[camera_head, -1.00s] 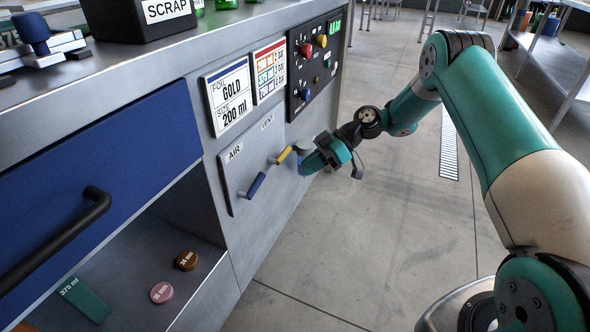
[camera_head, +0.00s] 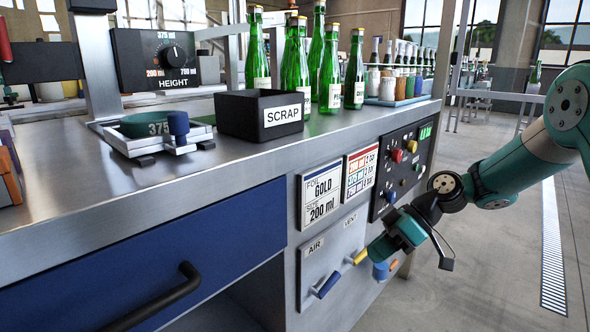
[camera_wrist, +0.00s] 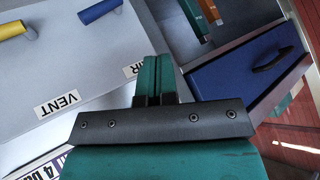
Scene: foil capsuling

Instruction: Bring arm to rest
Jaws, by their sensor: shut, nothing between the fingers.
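My gripper (camera_head: 380,250) is shut and empty, in front of the lower panel on the bench front. In the head view it shows close to the yellow VENT lever (camera_head: 358,257) and right of the blue AIR lever (camera_head: 328,285). I cannot tell whether it touches the yellow lever there. In the wrist view its closed teal fingers (camera_wrist: 155,78) stand apart from the blue lever (camera_wrist: 99,10) and the yellow lever (camera_wrist: 12,29). My arm reaches in from the right side of the head view.
The steel bench (camera_head: 60,180) carries a SCRAP bin (camera_head: 245,118), green bottles (camera_head: 328,70) and a HEIGHT dial box (camera_head: 155,58). A blue drawer front (camera_head: 150,260) with a black handle is at left. Open floor (camera_head: 490,200) lies right of the bench.

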